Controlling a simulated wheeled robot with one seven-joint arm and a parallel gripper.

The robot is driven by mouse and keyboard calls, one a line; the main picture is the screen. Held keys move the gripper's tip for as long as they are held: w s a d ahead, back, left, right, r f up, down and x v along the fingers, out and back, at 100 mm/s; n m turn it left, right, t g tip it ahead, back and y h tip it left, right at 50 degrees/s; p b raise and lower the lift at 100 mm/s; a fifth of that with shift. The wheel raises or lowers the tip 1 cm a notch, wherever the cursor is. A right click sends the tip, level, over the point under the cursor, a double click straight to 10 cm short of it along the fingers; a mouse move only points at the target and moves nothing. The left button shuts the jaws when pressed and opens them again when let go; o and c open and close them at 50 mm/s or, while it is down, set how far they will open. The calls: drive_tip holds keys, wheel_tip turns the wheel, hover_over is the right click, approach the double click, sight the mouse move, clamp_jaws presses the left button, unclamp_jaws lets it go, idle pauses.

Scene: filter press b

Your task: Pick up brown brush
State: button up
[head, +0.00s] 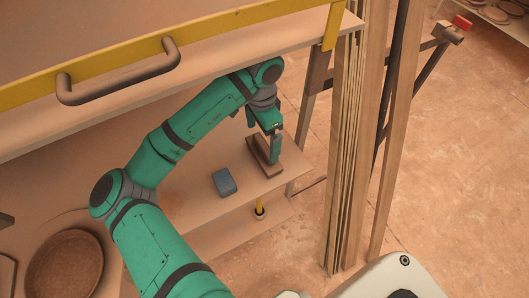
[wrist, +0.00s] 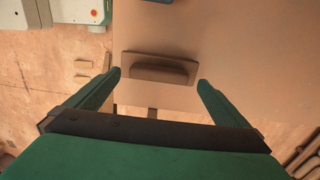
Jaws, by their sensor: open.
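The brown brush (head: 258,157), a flat rectangular base with a raised rounded back, lies on a wooden shelf (head: 235,203) beneath the upper board. It also shows in the wrist view (wrist: 158,68), upper centre, lying lengthwise across the picture. My gripper (head: 275,156) is over the brush in the head view and hides part of it. In the wrist view my gripper (wrist: 158,80) is open, one finger towards each end of the brush, with nothing held. I cannot tell how much height separates the fingertips from the brush.
A blue-grey block (head: 224,182) lies left of the brush on the shelf. A yellow upright item (head: 259,205) stands lower. The upper board with a dark handle (head: 120,72) overhangs my arm. Wooden posts (head: 345,150) stand to the right.

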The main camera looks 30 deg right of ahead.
sight(264, 145)
drive_tip(key=shift+d+f, duration=0.15)
drive_tip(key=shift+f, duration=2.5)
drive_tip(key=c, duration=1)
